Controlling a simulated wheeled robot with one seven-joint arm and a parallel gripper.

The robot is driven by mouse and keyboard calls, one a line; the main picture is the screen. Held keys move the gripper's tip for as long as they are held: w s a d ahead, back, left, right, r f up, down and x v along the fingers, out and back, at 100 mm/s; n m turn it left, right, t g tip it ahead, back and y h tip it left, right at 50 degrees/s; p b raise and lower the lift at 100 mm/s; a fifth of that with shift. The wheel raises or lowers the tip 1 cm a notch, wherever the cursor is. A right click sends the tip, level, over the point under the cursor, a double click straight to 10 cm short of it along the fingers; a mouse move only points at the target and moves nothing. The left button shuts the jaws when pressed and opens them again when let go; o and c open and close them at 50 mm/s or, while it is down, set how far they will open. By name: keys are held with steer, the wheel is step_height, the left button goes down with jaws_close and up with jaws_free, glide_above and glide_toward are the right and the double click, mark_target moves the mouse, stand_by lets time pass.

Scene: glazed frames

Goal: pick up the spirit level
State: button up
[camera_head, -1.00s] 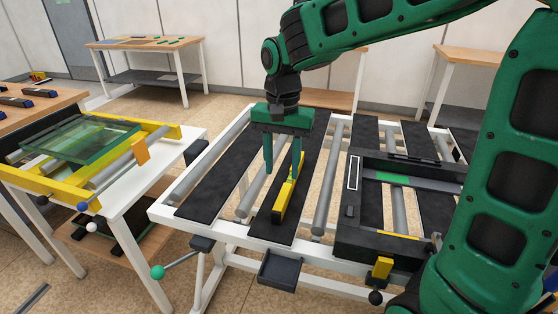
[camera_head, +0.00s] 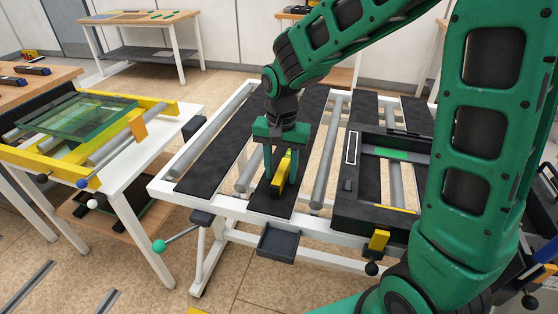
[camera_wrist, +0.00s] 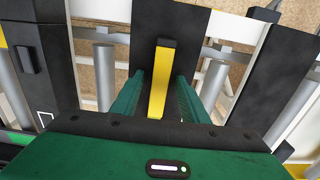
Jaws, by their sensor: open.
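The spirit level (camera_head: 281,176) is a yellow bar with dark ends, lying lengthwise on a black slat of the white-framed roller table in the head view. My green gripper (camera_head: 280,180) is low over it, with one finger on each side. In the wrist view the yellow level (camera_wrist: 160,80) runs between the two green fingers (camera_wrist: 158,98), with a gap visible on both sides. The gripper is open. The level's near part in the wrist view is hidden by the gripper body.
A black frame (camera_head: 343,205) with a green strip sits on the table's right. A small dark tray (camera_head: 279,242) hangs at the front edge. At left, a white table (camera_head: 135,172) holds a yellow frame (camera_head: 165,104) with glass. Grey rollers (camera_head: 325,150) lie between the slats.

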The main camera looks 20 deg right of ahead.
steer(key=shift+f, duration=0.3)
steer(key=shift+c, duration=0.3)
jaws_close()
steer(key=shift+s+a, duration=0.1)
steer(key=shift+s, duration=0.05)
